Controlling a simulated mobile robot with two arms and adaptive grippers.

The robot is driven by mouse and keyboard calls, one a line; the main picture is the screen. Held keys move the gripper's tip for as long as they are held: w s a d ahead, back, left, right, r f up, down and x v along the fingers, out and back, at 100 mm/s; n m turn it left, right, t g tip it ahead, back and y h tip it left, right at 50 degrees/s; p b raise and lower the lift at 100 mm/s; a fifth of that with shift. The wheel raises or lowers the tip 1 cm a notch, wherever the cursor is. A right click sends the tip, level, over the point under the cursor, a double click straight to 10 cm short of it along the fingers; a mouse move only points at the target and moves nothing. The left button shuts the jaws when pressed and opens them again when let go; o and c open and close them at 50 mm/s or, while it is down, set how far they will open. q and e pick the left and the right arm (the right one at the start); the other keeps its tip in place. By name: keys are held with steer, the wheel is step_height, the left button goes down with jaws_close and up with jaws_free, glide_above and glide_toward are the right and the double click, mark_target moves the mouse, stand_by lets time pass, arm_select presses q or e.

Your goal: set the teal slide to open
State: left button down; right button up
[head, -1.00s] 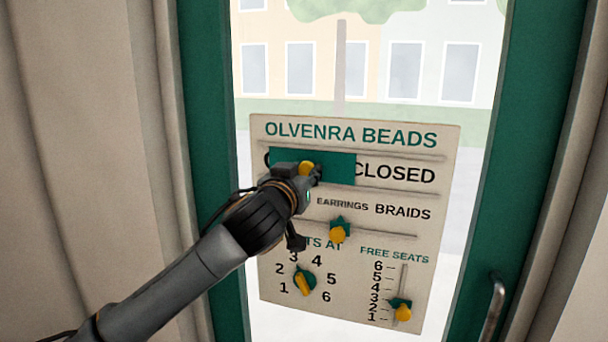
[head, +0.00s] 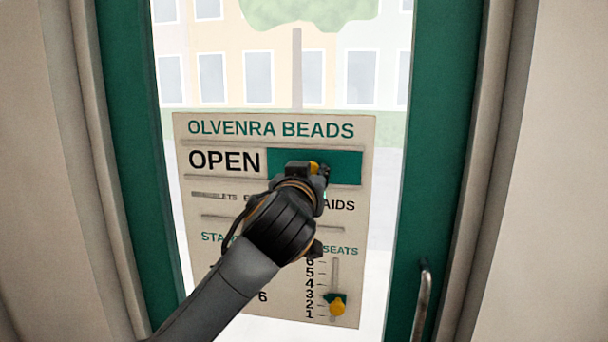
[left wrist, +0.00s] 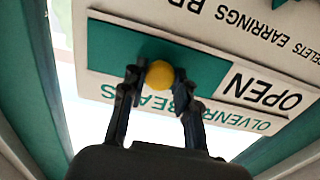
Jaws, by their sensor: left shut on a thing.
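The teal slide (head: 345,165) sits at the right end of its track on the bead board (head: 182,235). It covers the right-hand word, and the word OPEN (head: 224,160) shows to its left. My left gripper (head: 318,170) is shut on the slide's yellow knob (head: 313,167). In the left wrist view the yellow knob (left wrist: 160,74) is between the two fingers of the left gripper (left wrist: 160,85), with the teal slide (left wrist: 205,66) behind it. My right gripper is not in view.
Below, a free-seats slider with a yellow knob (head: 337,307) sits near 2. My left arm hides the middle of the board. The board hangs in a green-framed glass door with a metal handle (head: 421,300) at right.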

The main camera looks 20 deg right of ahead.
arm_select(q)
steer(key=shift+s+d, duration=0.1)
steer(key=c, duration=1)
jaws_free()
steer(key=shift+s+d, duration=0.1)
steer(key=shift+d, duration=0.05)
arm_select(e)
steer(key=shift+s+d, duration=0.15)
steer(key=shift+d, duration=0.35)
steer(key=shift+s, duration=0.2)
arm_select(q)
steer(key=v, duration=1.2)
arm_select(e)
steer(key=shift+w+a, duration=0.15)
arm_select(q)
steer(key=shift+f, duration=0.1)
